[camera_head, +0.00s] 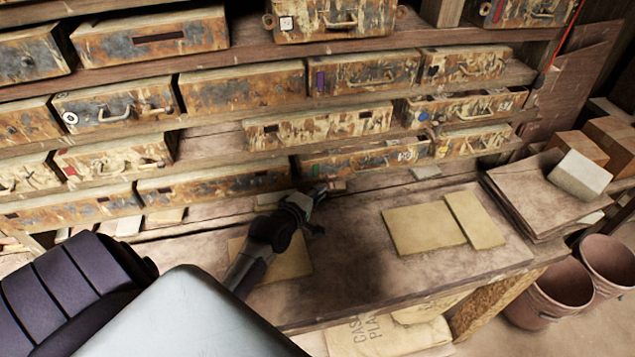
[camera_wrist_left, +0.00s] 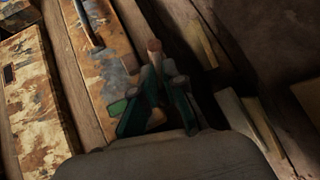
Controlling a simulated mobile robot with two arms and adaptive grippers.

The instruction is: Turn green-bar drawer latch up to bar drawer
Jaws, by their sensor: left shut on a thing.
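My left gripper (camera_head: 318,192) reaches in from the left, at the lower edge of the shelves, just below a paint-worn drawer (camera_head: 345,163) of the lower row. In the left wrist view this gripper (camera_wrist_left: 155,75) has its fingers closed together. A small brown wooden piece, seemingly the latch (camera_wrist_left: 154,46), shows at the fingertips; it also shows in the head view (camera_head: 337,186). The fingers hide most of it, so its angle is unclear. Beside the fingers, a green bar (camera_wrist_left: 117,107) marks the drawer front (camera_wrist_left: 107,60), which has a metal handle. My right gripper is not in view.
Several rows of similar drawers fill the shelves above. The wooden bench (camera_head: 350,270) holds flat tan tiles (camera_head: 424,229) right of my gripper, and stacked boards (camera_head: 530,185) with a pale block (camera_head: 580,175). Reddish buckets (camera_head: 550,297) stand at the right. The bench middle is clear.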

